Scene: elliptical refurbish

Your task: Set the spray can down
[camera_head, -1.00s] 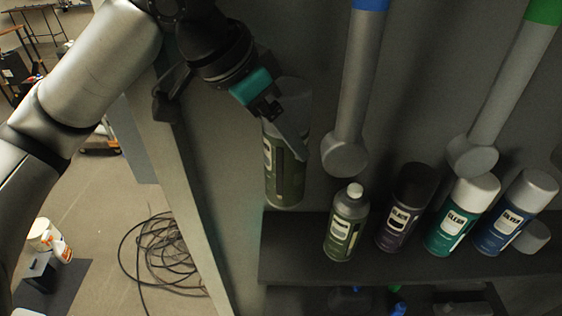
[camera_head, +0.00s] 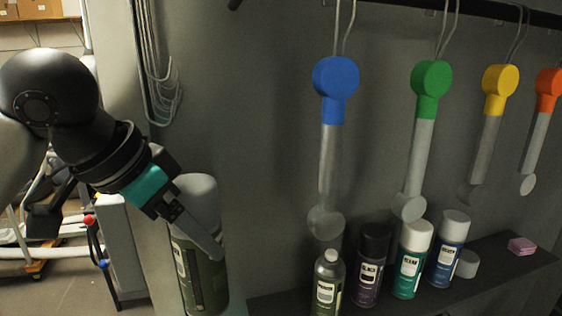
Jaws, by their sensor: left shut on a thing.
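The spray can (camera_head: 200,277) is olive green with a grey cap and shows at the lower left of the head view. My left gripper (camera_head: 197,228) is shut on it near its upper part, and the can looks nearly upright. The can is at the left of the shelf's visible end; its base is cut off or dark, so I cannot tell whether it touches anything. My right gripper is not in view.
A dark shelf (camera_head: 496,262) holds a small green bottle (camera_head: 328,285), a black-capped can (camera_head: 372,268), a white-capped green can (camera_head: 411,262) and a blue can (camera_head: 449,248). Blue (camera_head: 336,90), green (camera_head: 430,90), yellow and orange-red handled tools hang above. A pink block (camera_head: 521,246) lies right.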

